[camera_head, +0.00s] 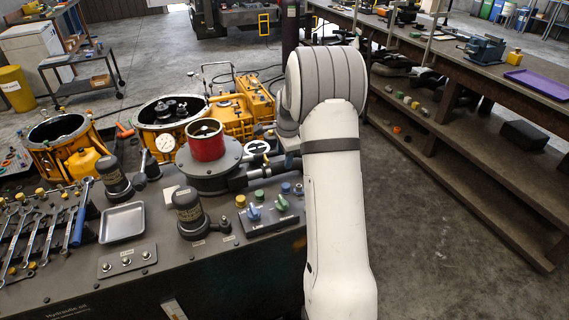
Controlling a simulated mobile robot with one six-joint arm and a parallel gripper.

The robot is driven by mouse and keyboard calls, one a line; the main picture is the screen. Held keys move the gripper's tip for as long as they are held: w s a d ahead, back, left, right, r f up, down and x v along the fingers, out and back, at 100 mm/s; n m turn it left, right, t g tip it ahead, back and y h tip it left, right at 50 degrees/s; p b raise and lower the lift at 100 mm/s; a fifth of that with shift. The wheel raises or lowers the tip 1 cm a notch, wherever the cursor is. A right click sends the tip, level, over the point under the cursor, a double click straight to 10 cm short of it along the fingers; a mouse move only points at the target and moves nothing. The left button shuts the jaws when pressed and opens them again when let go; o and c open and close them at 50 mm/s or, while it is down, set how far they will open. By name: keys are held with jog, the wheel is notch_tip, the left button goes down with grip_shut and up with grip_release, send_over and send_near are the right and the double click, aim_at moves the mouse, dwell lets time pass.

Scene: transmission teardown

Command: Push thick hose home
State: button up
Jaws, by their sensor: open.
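My white arm (335,200) rises from the bottom right of centre and bends away at a grey ribbed joint. Its far end is hidden behind this joint, so my gripper does not show. I cannot make out the thick hose for certain. A black cylindrical fitting (240,182) lies at the right side of a grey round housing with a red cylinder (207,141) on top. Thin dark lines (268,72) run on the floor behind the yellow machinery. I cannot tell whether any hose is seated.
The dark bench holds wrenches (40,225), a metal tray (122,222), two dark cylinders with caps (188,208) and a control box with coloured knobs (268,212). Yellow housings (67,145) stand behind. A long shelved workbench (480,80) lines the right. Floor between is clear.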

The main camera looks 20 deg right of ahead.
jog(key=shift+s+a+r, duration=0.1)
jog(key=shift+s+r, duration=0.05)
jog(key=shift+r, duration=0.65)
jog(key=shift+s+r, duration=0.15)
jog(key=shift+r, duration=0.6)
